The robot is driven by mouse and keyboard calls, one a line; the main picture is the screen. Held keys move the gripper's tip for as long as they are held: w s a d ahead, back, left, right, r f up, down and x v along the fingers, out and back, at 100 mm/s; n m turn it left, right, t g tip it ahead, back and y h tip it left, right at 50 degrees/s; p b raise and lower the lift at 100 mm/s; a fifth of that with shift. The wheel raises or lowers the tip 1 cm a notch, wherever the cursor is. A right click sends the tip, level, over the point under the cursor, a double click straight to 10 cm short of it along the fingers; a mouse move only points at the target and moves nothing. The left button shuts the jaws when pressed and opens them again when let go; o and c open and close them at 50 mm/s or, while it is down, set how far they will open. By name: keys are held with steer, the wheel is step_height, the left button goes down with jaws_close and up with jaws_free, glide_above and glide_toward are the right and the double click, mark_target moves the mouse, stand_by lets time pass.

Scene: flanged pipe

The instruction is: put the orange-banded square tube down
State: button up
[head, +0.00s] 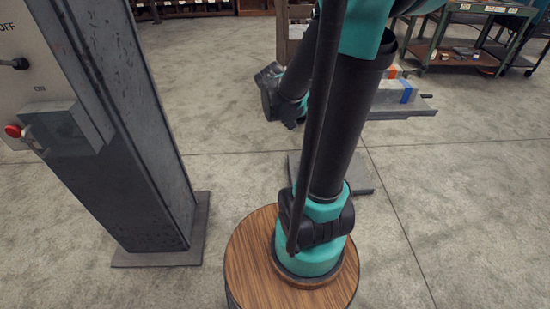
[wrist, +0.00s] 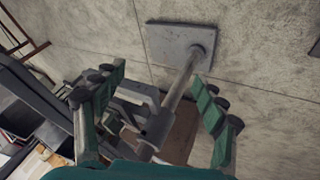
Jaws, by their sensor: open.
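My gripper (wrist: 158,82) is open in the wrist view, its two green fingers apart. A grey round post and a clamp-like bracket show between and beyond the fingers; I cannot tell how far off they are. No orange-banded tube shows between the fingers. In the head view an orange band (head: 394,71) shows on a pale piece lying at the back, right of my arm, partly hidden by it. I cannot tell if that piece is the square tube. In the wrist view a small orange patch (wrist: 43,152) shows at the lower left, too small to identify.
The post (wrist: 178,88) rises from a square base plate (wrist: 165,45) on the concrete floor. A blue band (head: 407,92) shows near the orange one. A grey column with a control box (head: 65,130) stands left. A green-framed cart (head: 465,50) stands back right.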

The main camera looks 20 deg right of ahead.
steer(key=s+a+f+n+t+y, duration=0.1)
steer(key=s+a+f+n+y, duration=0.1)
steer(key=a, duration=0.4)
steer(key=s+a+f+n+t+y, duration=0.1)
steer(key=s+a+f+n+y, duration=0.1)
steer(key=s+a+n+y, duration=0.2)
steer(key=s+a, duration=0.1)
steer(key=a, duration=0.2)
steer(key=shift+s+f, duration=0.15)
steer(key=shift+s, duration=0.25)
steer(key=shift+c, duration=0.4)
